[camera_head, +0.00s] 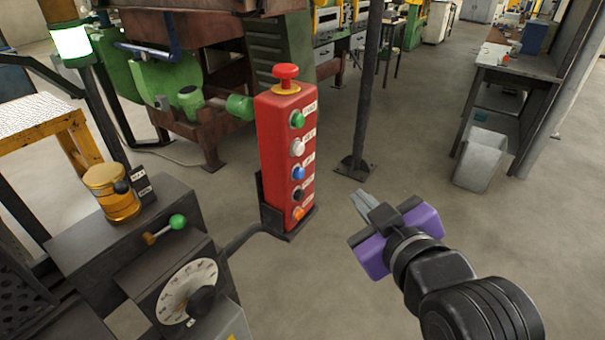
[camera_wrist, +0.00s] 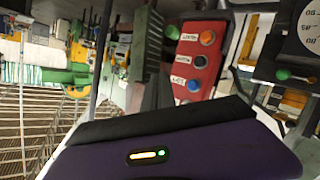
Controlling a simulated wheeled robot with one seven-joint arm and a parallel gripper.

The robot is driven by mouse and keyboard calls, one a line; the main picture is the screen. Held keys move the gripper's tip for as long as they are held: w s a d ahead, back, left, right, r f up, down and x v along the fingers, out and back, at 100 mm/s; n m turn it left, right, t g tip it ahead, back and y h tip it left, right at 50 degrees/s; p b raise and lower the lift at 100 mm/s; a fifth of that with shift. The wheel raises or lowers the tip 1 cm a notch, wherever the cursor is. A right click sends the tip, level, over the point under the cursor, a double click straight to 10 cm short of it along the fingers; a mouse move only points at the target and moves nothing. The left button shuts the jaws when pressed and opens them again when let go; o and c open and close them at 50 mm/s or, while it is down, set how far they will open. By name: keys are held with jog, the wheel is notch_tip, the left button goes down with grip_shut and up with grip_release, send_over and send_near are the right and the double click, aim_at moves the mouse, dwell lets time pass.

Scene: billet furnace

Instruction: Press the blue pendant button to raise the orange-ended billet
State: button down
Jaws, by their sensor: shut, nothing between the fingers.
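The red pendant (camera_head: 285,160) stands upright in a dark holder, with a red mushroom knob on top. Down its face run green, white, blue, black and orange buttons. The blue button (camera_head: 298,173) is in the middle; it also shows in the wrist view (camera_wrist: 194,85), where the pendant appears turned over. My purple gripper (camera_head: 364,202) is shut and empty, to the right of the pendant and apart from it. In the wrist view its dark fingers point toward the pendant and partly cover its lower edge. I cannot make out the orange-ended billet in either view.
A dark control box with a dial (camera_head: 187,290), a green-knobbed lever (camera_head: 177,222) and a yellow cylinder (camera_head: 112,192) stands left of the pendant. A dark post (camera_head: 368,90) rises behind. A grey bin (camera_head: 481,158) stands by the right bench. Floor between is clear.

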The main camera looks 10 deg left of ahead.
aim_at(298, 173)
jog(key=w+a, duration=0.2)
jog(key=a, duration=0.5)
jog(key=shift+w+a, duration=0.35)
jog(key=shift+w, duration=0.05)
jog(key=shift+a+p, duration=0.1)
jog(key=shift+p, duration=0.2)
dwell(1.5)
jog(key=shift+w+a, duration=0.15)
jog(key=shift+a, duration=0.15)
